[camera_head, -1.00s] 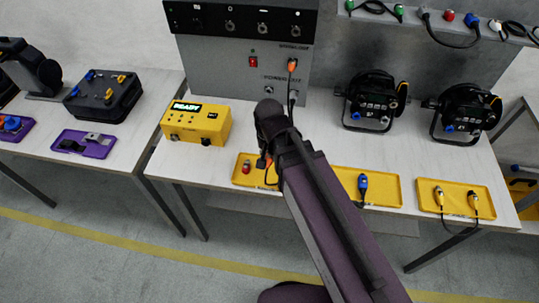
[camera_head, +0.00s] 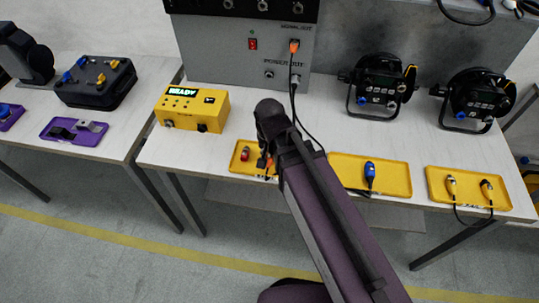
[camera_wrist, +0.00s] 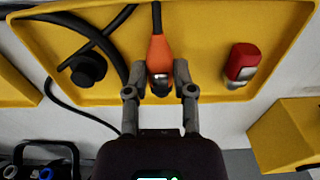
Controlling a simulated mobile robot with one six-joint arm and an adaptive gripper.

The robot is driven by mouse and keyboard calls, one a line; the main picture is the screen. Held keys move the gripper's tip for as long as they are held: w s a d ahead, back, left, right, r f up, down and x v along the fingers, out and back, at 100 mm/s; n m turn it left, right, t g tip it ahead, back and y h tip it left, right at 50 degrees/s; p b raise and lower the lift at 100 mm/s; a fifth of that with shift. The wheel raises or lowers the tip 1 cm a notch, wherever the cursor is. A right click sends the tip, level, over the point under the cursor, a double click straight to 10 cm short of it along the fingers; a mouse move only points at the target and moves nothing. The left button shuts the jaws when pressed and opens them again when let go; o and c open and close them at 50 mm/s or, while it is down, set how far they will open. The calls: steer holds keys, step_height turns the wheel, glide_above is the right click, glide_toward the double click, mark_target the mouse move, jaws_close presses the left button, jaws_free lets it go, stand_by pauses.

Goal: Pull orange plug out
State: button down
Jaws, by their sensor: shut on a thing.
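An orange plug (camera_wrist: 157,55) with a metal end and a dark cable sits between the two fingers of my gripper (camera_wrist: 159,90) in the wrist view. My gripper is shut on it, over a yellow tray (camera_wrist: 215,30). In the head view my gripper (camera_head: 265,161) is low over the front of that tray, and a bit of orange shows at it. I cannot tell whether the plug touches the tray. Another orange plug (camera_head: 294,46) is seated in the grey panel (camera_head: 220,60) under the signal label, with a cable hanging down.
A red connector (camera_wrist: 240,62) and a black connector (camera_wrist: 88,69) lie in the same tray. A yellow box (camera_head: 192,108) stands left. Trays with a blue connector (camera_head: 370,172) and yellow connectors (camera_head: 487,188) lie right. Two black lamps (camera_head: 380,85) stand behind.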

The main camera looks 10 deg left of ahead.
mark_target(269, 156)
stand_by(0.3)
steer(key=shift+c, duration=1.9)
jaws_free()
step_height(269, 156, up, 12)
steer(key=p, duration=1.2)
steer(key=w+d+r+p, duration=0.1)
steer(key=w+d, duration=0.5)
steer(key=d, duration=0.6)
steer(key=w+d, duration=0.6)
steer(key=d, duration=0.5)
steer(key=shift+w+d+r+p, duration=0.25)
steer(key=shift+d+r+p, duration=0.1)
steer(key=shift+d+p, duration=0.05)
steer(key=shift+s, duration=0.15)
steer(key=s+d, duration=0.2)
steer(key=s, duration=0.6)
steer(key=shift+d, duration=0.4)
